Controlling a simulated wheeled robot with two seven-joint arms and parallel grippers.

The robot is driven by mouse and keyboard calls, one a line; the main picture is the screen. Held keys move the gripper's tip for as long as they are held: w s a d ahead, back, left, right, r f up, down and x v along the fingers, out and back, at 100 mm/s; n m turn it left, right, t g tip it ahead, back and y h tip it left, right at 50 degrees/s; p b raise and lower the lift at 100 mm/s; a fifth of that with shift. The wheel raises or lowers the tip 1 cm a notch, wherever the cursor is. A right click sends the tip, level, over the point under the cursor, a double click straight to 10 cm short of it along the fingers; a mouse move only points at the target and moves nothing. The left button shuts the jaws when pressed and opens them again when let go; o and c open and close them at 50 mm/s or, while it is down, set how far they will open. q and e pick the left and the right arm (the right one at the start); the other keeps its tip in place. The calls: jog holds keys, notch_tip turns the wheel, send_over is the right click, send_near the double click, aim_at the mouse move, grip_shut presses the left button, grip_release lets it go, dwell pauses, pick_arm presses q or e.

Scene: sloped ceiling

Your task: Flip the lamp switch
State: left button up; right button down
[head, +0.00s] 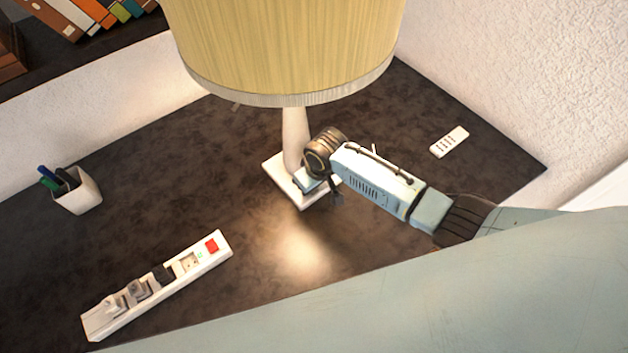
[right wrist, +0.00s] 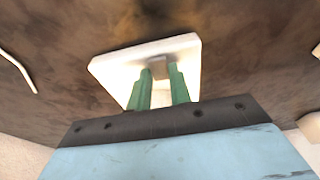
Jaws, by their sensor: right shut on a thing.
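The lamp has a large yellow shade (head: 285,45), a white stem (head: 295,135) and a square white base (head: 282,178) on the dark desk. Light falls on the desk in front of it. My right gripper (head: 312,186) is at the base, low beside the stem. In the right wrist view, its two green fingers (right wrist: 161,72) are close together over the lamp base (right wrist: 120,68), on a small grey block, the lamp switch (right wrist: 158,63). The wrist hides part of the base in the head view. My left gripper is out of view.
A white power strip (head: 135,310) with plugs and a red switch (head: 212,245) lies at the front left. A pen cup (head: 80,195) stands at the left. A white remote (head: 449,141) lies at the right near the wall (head: 510,70). The desk (head: 200,165) between them is clear.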

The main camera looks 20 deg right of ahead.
jog(key=shift+w+a+g+h, duration=0.15)
jog(key=shift+g+h, duration=0.25)
jog(key=shift+g, duration=0.4)
jog(key=c, duration=1.3)
grip_release()
jog(key=shift+r, duration=0.15)
jog(key=r, duration=0.4)
jog(key=r+p, duration=0.1)
jog(key=r, duration=0.3)
jog(key=r+p, duration=0.1)
jog(key=r, duration=0.4)
jog(key=shift+s+d, duration=0.25)
jog(key=shift+s, duration=0.1)
